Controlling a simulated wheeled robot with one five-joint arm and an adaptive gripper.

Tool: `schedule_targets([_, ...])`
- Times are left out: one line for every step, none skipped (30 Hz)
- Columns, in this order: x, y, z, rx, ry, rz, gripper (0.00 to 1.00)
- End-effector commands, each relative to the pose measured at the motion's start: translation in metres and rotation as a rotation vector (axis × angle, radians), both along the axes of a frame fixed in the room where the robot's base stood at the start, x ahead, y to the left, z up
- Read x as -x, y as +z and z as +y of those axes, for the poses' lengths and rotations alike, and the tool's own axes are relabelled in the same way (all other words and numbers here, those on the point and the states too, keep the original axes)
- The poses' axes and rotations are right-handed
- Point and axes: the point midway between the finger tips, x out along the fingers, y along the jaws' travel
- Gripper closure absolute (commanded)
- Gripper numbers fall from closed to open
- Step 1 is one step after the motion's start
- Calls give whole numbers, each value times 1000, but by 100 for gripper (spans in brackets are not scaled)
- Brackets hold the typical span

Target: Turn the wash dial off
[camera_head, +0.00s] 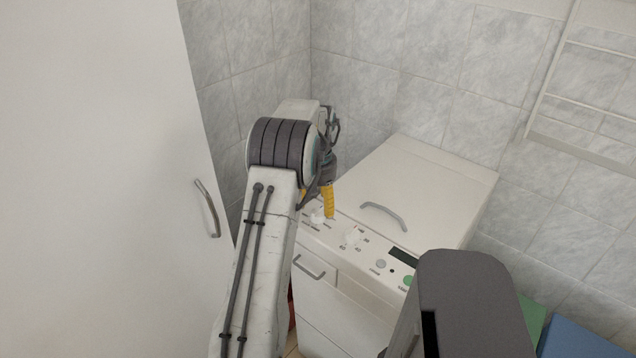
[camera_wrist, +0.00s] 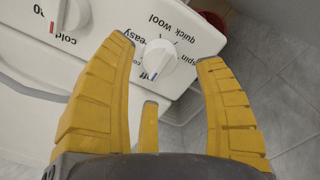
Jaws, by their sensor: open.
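The white washing machine (camera_head: 425,185) stands in the corner, with white dials on its front panel. In the wrist view, a white dial (camera_wrist: 158,60) with printed words "quick wool", "easy" and "spin" around it lies between my open yellow fingers. A small coloured mark shows near its lower edge; its exact setting is hard to read. A second dial (camera_wrist: 70,16) with "cold" and "90" beside it is at the upper left. My gripper (camera_wrist: 166,53) is open and empty, with no clear contact on the dial. In the head view, my gripper (camera_head: 329,202) hangs over the panel's left end, partly hiding it.
A tall white cabinet door (camera_head: 110,180) with a handle fills the left. A lid handle (camera_head: 384,214) sits on the machine's top. Tiled walls close in behind. A white rack (camera_head: 583,95) hangs at the upper right. Green and blue items (camera_head: 575,338) lie at the lower right.

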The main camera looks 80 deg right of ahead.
Motion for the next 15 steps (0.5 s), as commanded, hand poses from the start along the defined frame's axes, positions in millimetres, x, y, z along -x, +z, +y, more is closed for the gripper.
schedule_targets([0, 10, -1, 5, 0, 0, 36])
schedule_targets([0, 16, -1, 4, 0, 0, 36])
schedule_targets([0, 22, -1, 5, 0, 0, 36])
schedule_targets([0, 27, -1, 3, 0, 0, 36])
schedule_targets([0, 32, -1, 4, 0, 0, 36])
schedule_targets([0, 38, -1, 3, 0, 0, 36])
schedule_targets([0, 43, -1, 3, 0, 0, 36])
schedule_targets([0, 47, 0, 3, 0, 0, 36])
schedule_targets([0, 53, 0, 3, 0, 0, 36])
schedule_targets([0, 56, 0, 2, 0, 0, 36])
schedule_targets([0, 59, -1, 2, 0, 0, 36])
schedule_targets([0, 63, 0, 1, 0, 0, 36])
schedule_targets([0, 66, 0, 0, 0, 0, 36])
schedule_targets([0, 68, 0, 1, 0, 0, 36])
schedule_targets([0, 71, 0, 1, 0, 0, 36])
